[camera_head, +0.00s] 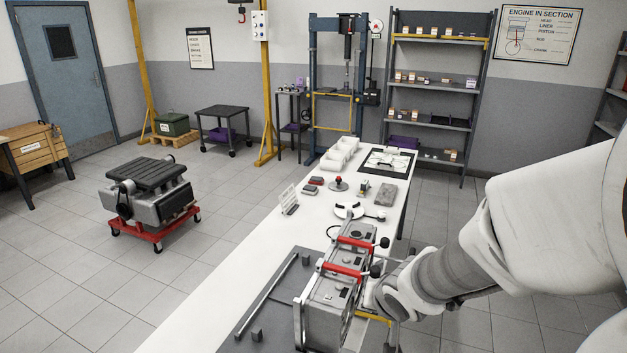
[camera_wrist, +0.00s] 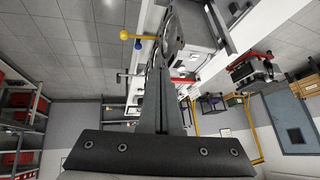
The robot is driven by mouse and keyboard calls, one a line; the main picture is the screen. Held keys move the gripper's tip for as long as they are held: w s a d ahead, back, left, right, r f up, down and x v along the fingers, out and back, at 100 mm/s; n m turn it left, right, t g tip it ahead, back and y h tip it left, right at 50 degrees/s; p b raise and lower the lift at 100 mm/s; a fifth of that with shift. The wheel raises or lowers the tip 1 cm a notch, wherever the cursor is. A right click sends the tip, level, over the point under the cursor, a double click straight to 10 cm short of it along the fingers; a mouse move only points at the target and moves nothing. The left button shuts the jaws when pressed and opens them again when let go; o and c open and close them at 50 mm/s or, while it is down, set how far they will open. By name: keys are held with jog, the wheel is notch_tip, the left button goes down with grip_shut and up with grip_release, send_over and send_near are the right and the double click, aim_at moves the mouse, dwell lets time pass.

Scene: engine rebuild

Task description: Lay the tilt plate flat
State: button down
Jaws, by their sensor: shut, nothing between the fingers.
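A grey plate-like assembly (camera_head: 335,285), apparently the tilt plate with its load, stands raised at the near end of the white bench. Two red bars (camera_head: 345,269) cross it, and black knobs stick out at its right. My gripper's wrist end is just to its right in the head view; the fingers are hidden there. In the wrist view my gripper (camera_wrist: 166,65) is shut, with its narrow fingers together beside a round grey part (camera_wrist: 180,28). Nothing shows held. I cannot tell whether the fingers touch that part.
A dark base (camera_head: 262,305) with a rail lies left of the assembly. A yellow-knobbed lever (camera_wrist: 126,35) is near my fingers. An engine on a red dolly (camera_head: 155,236) stands left; floor between is clear.

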aim_at(309, 309)
jog(key=w+a+f+y+b, duration=0.1)
jog(key=a+f, duration=0.2)
jog(key=w+a+f+y+b, duration=0.1)
jog(key=w+a+f, duration=0.1)
jog(key=a+f, duration=0.1)
jog(key=w+a+f+y+b, duration=0.1)
jog(key=w+a+f, duration=0.1)
jog(key=f, duration=0.1)
jog(key=shift+w+a+f+m+g, duration=0.1)
jog(key=shift+a+f+m+g, duration=0.05)
jog(key=shift+a+m+g, duration=0.2)
jog(key=shift+w+a+f+b, duration=0.1)
jog(key=shift+w+a+b, duration=0.2)
jog(key=shift+a, duration=0.35)
jog(key=shift+w+a+f+b, duration=0.1)
jog(key=shift+w+a, duration=0.3)
jog(key=shift+a, duration=0.2)
jog(key=shift+w+a+r, duration=0.1)
jog(key=shift+w+a, duration=0.2)
jog(key=shift+a, duration=0.45)
jog(key=shift+w, duration=0.1)
